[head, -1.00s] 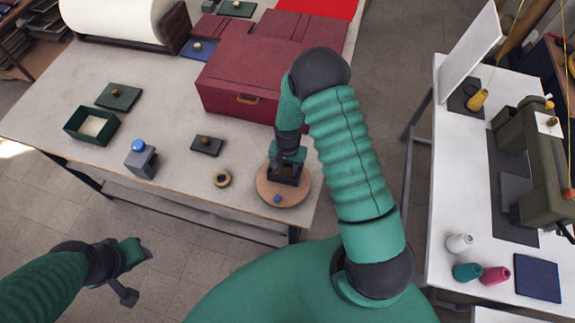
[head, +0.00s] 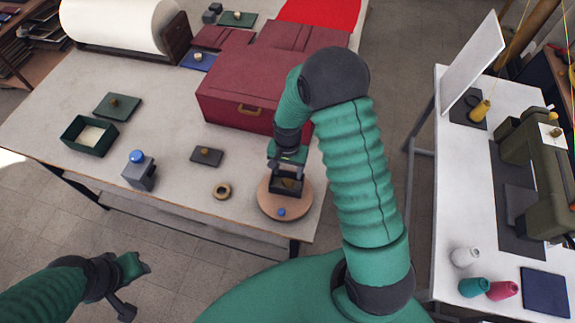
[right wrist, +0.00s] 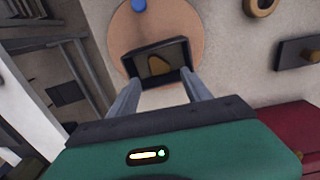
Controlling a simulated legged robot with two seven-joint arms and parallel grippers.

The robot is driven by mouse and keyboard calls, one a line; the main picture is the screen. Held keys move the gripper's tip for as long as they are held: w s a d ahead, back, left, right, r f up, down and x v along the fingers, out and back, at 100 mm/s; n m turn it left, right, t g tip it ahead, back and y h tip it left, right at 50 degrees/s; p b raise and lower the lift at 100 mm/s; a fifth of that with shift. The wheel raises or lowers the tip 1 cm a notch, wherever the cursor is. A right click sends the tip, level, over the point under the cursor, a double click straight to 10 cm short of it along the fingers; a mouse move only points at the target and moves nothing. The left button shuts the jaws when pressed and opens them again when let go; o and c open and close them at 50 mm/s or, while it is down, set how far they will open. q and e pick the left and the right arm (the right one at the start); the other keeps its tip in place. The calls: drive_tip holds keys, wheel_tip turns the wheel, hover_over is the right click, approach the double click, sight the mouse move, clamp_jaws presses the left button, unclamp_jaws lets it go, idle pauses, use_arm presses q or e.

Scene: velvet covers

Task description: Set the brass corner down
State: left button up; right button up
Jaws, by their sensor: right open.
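The brass corner (right wrist: 158,65) lies inside a small dark open tray (right wrist: 127,60) in the right wrist view. The tray sits on a round wooden board (head: 269,205) near the table's front right corner. In the head view the brass corner (head: 288,183) shows as a small brass patch in the tray. My right gripper (head: 287,170) is open just above the tray, and its fingers (right wrist: 158,80) stand apart at the tray's near side in the wrist view, with nothing held between them. My left gripper (head: 128,285) hangs off the table at lower left, and its jaw is unclear.
A blue knob (head: 281,212) is on the board's front edge. A brass ring (head: 222,190), a dark plate with a knob (head: 207,156), a blue-topped block (head: 139,168) and a green box (head: 89,135) lie to the left. A large red case (head: 245,95) stands behind the board.

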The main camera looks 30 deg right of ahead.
sight(287, 183)
use_arm(q)
drive_tip(key=shift+s+a+f+b, duration=0.15)
drive_tip(key=shift+s+f+b, duration=0.15)
drive_tip(key=shift+f+b, duration=0.3)
use_arm(e)
drive_tip(key=s+a+r+n+t, duration=0.2)
drive_tip(key=s+a+r+n, duration=0.6)
drive_tip(key=r, duration=0.4)
drive_tip(key=shift+s+a+r+n+t, duration=0.25)
drive_tip(key=shift+s+n, duration=0.55)
drive_tip(key=shift+s, duration=0.4)
use_arm(q)
drive_tip(key=shift+w+a+f, duration=0.1)
drive_tip(key=shift+w+f, duration=0.1)
drive_tip(key=shift+w, duration=0.05)
use_arm(e)
drive_tip(key=shift+w, duration=0.25)
use_arm(q)
drive_tip(key=shift+s, duration=0.1)
use_arm(e)
drive_tip(key=shift+s, duration=0.15)
